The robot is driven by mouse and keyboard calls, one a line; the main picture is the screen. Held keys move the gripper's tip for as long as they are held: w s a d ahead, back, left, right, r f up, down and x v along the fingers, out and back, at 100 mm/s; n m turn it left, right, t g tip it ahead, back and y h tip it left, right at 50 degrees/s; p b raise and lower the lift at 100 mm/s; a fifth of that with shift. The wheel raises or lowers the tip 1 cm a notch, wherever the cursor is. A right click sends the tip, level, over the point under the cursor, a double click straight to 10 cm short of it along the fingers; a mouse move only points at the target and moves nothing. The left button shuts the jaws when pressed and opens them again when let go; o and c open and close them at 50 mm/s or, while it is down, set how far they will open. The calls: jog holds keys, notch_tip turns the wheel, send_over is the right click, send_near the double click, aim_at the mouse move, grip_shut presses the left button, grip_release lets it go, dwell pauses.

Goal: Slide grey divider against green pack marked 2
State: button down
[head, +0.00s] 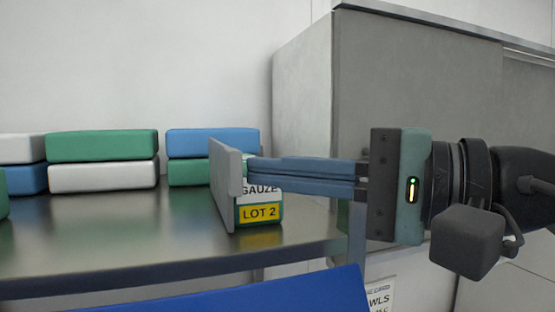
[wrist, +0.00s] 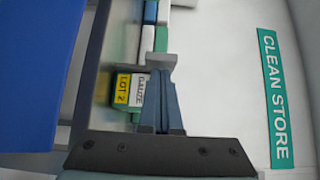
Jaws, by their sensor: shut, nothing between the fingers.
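The grey divider (head: 224,182) is an upright plate on the shelf in the head view. The green pack marked 2 (head: 260,224) stands right beside it, with a white "GAUZE" and a yellow "LOT 2" label; it also shows in the wrist view (wrist: 129,88). The divider hides the pack's left side, so I cannot tell whether they touch. My gripper (head: 251,169) is shut and empty. It reaches in from the right above the pack, its fingertips at the divider's right face. In the wrist view a grey piece, seemingly the divider (wrist: 157,61), lies across the fingertips.
Stacked green, white and blue packs (head: 103,146) stand at the back of the metal shelf (head: 120,235). A blue-over-green stack (head: 212,141) is behind the divider. A grey cabinet (head: 400,90) rises at the right. A blue surface (head: 270,295) lies below the front edge.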

jog(key=shift+f, duration=0.1)
jog(key=shift+s+a+f+b, duration=0.15)
jog(key=shift+a+b, duration=0.25)
jog(key=shift+b, duration=0.65)
jog(key=shift+a+b, duration=0.2)
jog(key=shift+b, duration=0.1)
jog(key=shift+s+a+r, duration=0.1)
jog(key=shift+r, duration=0.15)
